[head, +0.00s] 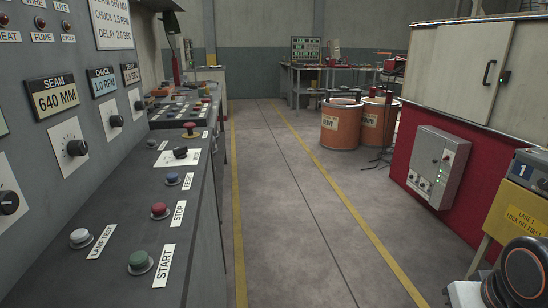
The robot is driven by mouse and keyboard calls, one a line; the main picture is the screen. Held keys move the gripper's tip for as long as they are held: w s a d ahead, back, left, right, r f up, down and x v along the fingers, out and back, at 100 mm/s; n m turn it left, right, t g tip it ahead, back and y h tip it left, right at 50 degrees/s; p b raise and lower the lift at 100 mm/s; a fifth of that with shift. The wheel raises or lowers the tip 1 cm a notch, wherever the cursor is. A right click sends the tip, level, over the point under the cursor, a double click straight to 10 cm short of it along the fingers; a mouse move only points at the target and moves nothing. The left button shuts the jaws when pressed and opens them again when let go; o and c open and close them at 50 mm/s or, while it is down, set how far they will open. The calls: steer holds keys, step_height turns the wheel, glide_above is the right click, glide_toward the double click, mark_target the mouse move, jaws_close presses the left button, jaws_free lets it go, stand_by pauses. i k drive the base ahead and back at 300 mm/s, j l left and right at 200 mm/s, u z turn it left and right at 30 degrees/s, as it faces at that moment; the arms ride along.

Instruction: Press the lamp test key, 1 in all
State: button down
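The lamp test key is a round white push button (80,237) at the lower left, on the sloped dark desk of the grey control cabinet. Its white label reading LAMP TEST (102,242) lies just right of it. A green button (139,261) labelled START sits to its right and nearer. A red button (159,210) labelled STOP and a blue button (172,178) sit farther along the desk. My gripper is not in view. A dark rounded arm part with an orange ring, apparently mine, shows at the lower right, far from the desk.
Dials and displays, one reading 640 MM (55,97), line the cabinet face. A black knob (180,152) and a red mushroom button (190,129) are farther along the desk. The aisle floor (290,200) is clear. Orange drums (341,125) and a red-based cabinet stand right.

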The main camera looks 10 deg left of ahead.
mark_target(80, 235)
steer(key=l+u, duration=0.15)
steer(key=u, duration=1)
steer(key=j+u, duration=0.15)
steer(key=u, duration=0.2)
steer(key=i+l, duration=0.05)
